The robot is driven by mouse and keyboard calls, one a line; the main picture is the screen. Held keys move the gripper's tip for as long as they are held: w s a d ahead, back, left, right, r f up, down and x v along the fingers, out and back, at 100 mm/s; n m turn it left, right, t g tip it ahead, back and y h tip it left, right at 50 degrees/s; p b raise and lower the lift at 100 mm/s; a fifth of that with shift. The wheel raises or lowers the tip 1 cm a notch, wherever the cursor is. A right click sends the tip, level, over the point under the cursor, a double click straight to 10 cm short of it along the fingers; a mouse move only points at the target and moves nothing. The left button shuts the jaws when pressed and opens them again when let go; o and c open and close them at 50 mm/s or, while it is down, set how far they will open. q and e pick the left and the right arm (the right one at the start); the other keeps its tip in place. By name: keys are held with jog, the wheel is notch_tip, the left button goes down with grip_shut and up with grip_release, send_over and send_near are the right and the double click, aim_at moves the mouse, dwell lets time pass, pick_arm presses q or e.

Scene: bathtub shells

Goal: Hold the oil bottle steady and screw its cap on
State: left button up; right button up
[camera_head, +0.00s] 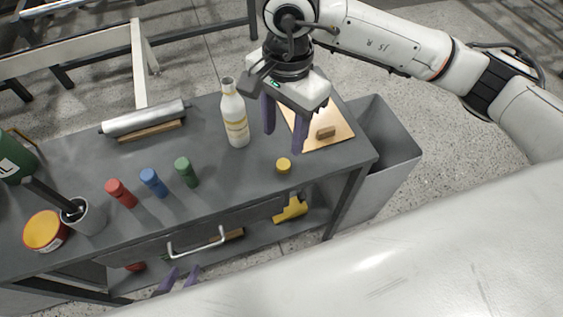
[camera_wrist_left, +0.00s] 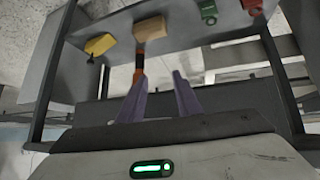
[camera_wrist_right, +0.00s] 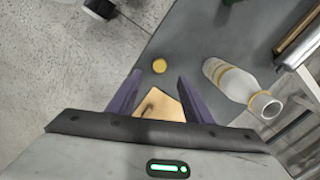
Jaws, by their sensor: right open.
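The white oil bottle (camera_head: 235,118) with a yellow-banded label stands upright on the grey workbench, its neck bare. It also shows in the right wrist view (camera_wrist_right: 228,80). The yellow cap (camera_head: 283,165) lies apart from it near the bench's front edge, and shows beyond the fingertips in the right wrist view (camera_wrist_right: 159,66). My right gripper (camera_head: 284,141) is open and empty above the bench, right of the bottle. My left gripper (camera_head: 183,273) is low in front of the bench; its fingers stand apart and empty in the left wrist view (camera_wrist_left: 158,85).
Red (camera_head: 121,193), blue (camera_head: 153,182) and green (camera_head: 187,172) cylinders stand left of the bottle. A wooden board (camera_head: 335,117) lies at right, a grey bin (camera_head: 385,150) beside the bench. A drawer handle (camera_head: 197,243) juts from the front. Bench between bottle and cap is clear.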

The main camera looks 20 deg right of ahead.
jog(key=shift+w+d+r, duration=0.1)
jog(key=shift+w+d, duration=0.05)
jog(key=shift+d, duration=0.3)
send_over(284, 163)
jog(key=shift+d+f, duration=0.15)
jog(key=shift+f, duration=1.15)
jog(key=shift+d+f, duration=0.1)
jog(key=shift+f, duration=1.15)
jog(key=shift+a+f+p, duration=0.15)
jog(key=shift+f+p, duration=0.15)
jog(key=shift+f, duration=1)
jog(key=shift+a+f+p, duration=0.1)
jog(key=shift+f+p, duration=0.15)
jog(key=shift+f, duration=1.05)
jog(key=shift+c, duration=0.3)
jog(key=c, duration=1)
